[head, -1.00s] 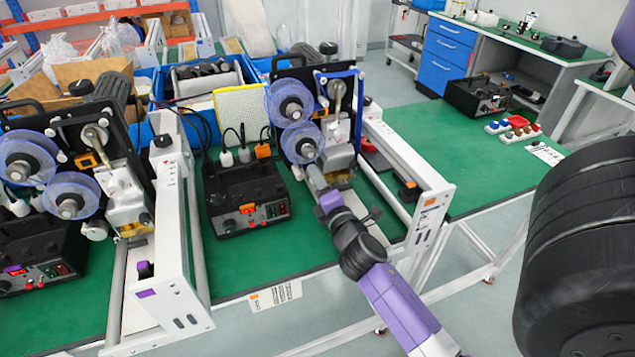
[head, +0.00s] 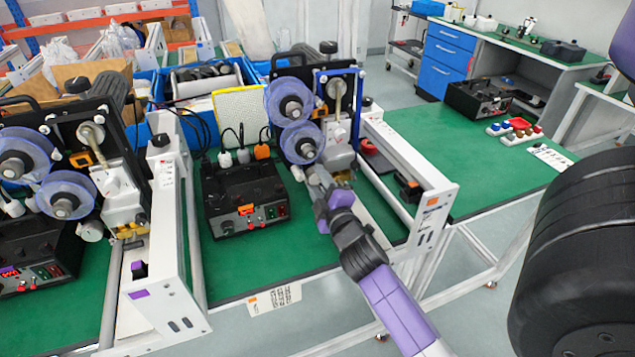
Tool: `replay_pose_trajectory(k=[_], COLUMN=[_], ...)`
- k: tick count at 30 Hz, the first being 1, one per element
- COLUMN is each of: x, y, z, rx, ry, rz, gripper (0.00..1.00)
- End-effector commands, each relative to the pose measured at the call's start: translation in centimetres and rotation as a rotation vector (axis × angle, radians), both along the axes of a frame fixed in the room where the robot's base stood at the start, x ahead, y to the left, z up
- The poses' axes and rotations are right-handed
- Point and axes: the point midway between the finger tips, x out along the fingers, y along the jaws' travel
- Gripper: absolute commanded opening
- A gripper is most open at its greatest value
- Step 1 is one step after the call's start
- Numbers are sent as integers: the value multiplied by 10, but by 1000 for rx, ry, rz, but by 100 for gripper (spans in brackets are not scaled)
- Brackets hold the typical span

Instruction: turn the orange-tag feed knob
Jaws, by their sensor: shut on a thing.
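The middle coder machine carries an orange tag (head: 432,201) on the end of its right side rail. Its two blue-rimmed reels (head: 290,101) face me on a black plate. My gripper (head: 319,176) reaches up to the machine just under the lower reel (head: 302,144).
A black control box (head: 247,196) with an orange label stands left of my gripper. The white side rail (head: 408,160) stands close to the right of my arm. Colored small parts (head: 516,128) lie farther right.

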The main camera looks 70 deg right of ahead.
Motion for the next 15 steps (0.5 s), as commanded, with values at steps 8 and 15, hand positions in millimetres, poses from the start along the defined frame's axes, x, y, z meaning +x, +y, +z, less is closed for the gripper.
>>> replay_pose_trajectory(k=[8,15], x=[-1,-1], y=[-1,-1], z=[-2,-2], rx=[15,14], ry=[-11,-9], rz=[-4,-4], gripper=[0,41])
